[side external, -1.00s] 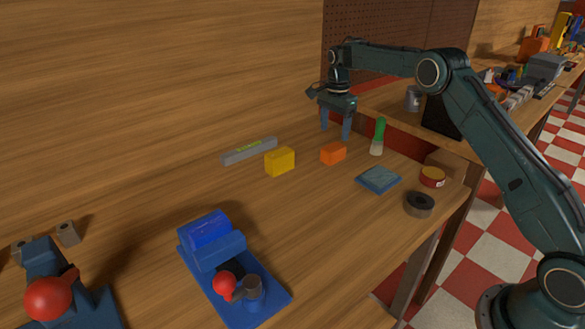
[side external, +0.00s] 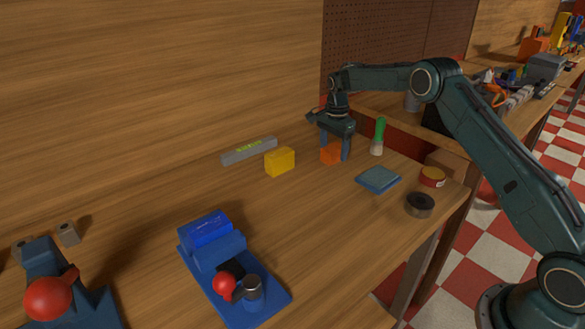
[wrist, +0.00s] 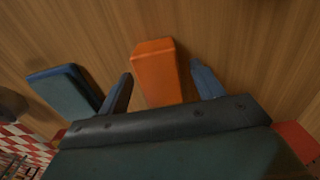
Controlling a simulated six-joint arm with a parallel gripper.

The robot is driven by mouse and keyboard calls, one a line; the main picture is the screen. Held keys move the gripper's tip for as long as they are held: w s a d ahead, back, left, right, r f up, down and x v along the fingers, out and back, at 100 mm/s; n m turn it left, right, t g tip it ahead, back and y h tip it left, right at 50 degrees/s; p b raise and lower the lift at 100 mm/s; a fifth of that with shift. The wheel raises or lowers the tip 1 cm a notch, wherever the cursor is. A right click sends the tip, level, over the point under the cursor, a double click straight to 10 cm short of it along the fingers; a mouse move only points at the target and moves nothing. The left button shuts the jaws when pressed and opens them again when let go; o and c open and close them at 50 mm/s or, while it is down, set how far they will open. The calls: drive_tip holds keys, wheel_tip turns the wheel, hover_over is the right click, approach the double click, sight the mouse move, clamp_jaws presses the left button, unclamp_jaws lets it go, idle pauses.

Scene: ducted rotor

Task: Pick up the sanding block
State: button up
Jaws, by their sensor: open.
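An orange block (side external: 330,154), which looks like the sanding block, sits on the wooden workbench. My gripper (side external: 335,155) is open and low over it, with one finger on each side. In the wrist view, the orange block (wrist: 156,68) lies between the two fingers of my gripper (wrist: 162,82). A gap shows on each side, narrower at the right finger. The block's near end is hidden behind the gripper body.
A yellow block (side external: 280,161) and a grey level (side external: 249,151) lie to the left. A green-handled brush (side external: 378,138), a blue-grey pad (side external: 378,179), a tape roll (side external: 420,204) and a red-yellow tin (side external: 432,176) are to the right. A blue tool (side external: 228,265) stands in front.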

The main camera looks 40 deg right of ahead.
sight(334, 147)
drive_tip(key=shift+f, duration=0.35)
drive_tip(key=c, duration=1.1)
drive_tip(key=shift+r, duration=0.2)
wheel_tip(334, 147, up, 20)
drive_tip(key=shift+f, duration=0.2)
idle(0.4)
idle(0.3)
